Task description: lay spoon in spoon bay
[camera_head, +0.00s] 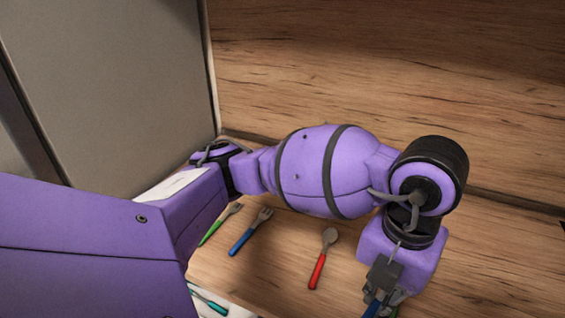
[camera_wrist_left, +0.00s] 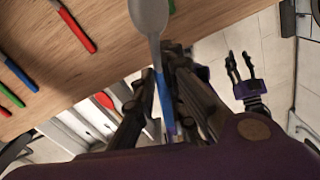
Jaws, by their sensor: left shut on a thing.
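My left gripper (camera_head: 382,297) is shut on a blue-handled spoon (camera_wrist_left: 149,16), at the lower right of the head view. In the left wrist view the spoon's grey bowl points up the picture and its blue handle runs between the fingers. The spoon is mostly hidden in the head view. A white tray (camera_head: 240,312) shows only in part at the bottom left of the head view, with a teal-handled utensil (camera_head: 209,300) over it. I cannot tell which bay is for spoons. My right gripper (camera_wrist_left: 239,68) shows in the left wrist view, apart from the spoon, its fingers spread and empty.
On the wooden counter lie a red-handled spoon (camera_head: 323,258), a blue-handled fork (camera_head: 250,232) and a green-handled fork (camera_head: 220,225). A grey panel (camera_head: 110,90) stands at the left. The wooden splashback (camera_head: 380,60) rises behind.

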